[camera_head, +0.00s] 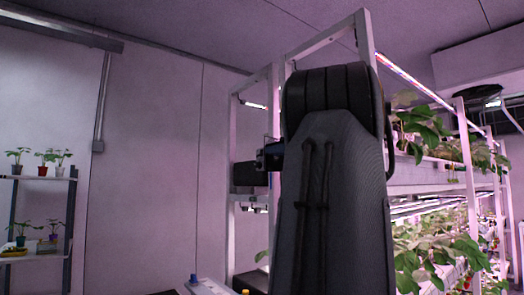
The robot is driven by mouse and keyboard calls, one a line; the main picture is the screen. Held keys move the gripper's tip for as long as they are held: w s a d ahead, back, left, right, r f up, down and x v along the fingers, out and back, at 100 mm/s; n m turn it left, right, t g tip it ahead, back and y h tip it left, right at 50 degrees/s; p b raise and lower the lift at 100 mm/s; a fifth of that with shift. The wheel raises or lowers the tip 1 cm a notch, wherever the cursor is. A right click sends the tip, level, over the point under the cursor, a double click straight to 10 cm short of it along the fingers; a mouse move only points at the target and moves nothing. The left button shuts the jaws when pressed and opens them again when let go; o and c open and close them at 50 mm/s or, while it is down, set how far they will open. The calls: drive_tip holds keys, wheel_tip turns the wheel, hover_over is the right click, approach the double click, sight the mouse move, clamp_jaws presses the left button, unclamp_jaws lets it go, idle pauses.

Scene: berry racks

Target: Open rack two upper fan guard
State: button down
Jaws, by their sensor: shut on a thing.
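My own dark arm link rises through the middle of the head view and covers most of the near end of the white rack (364,38). My gripper is hidden behind it, so its jaws and what they hold do not show. A dark box-like part (247,178) sits at upper-shelf height on the rack's left side, partly covered by a small black part beside my arm. I cannot tell whether it belongs to the fan or its guard. A thin dark curved edge (390,140) shows just right of my arm. The fan guard cannot be made out clearly.
Leafy berry plants (425,125) fill the rack's upper shelf at right, with more plants (440,260) below. A small shelf with potted plants (45,173) is at left.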

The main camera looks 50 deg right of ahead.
drive_tip(key=shift+s+d+r, duration=0.1)
drive_tip(key=shift+s, duration=0.1)
idle(0.3)
drive_tip(key=c, duration=1.6)
unclamp_jaws()
drive_tip(key=shift+c, duration=0.2)
drive_tip(key=shift+s, duration=0.1)
drive_tip(key=s+b, duration=0.3)
drive_tip(key=s, duration=0.4)
drive_tip(key=shift+s+a, duration=0.25)
drive_tip(key=shift+s, duration=0.05)
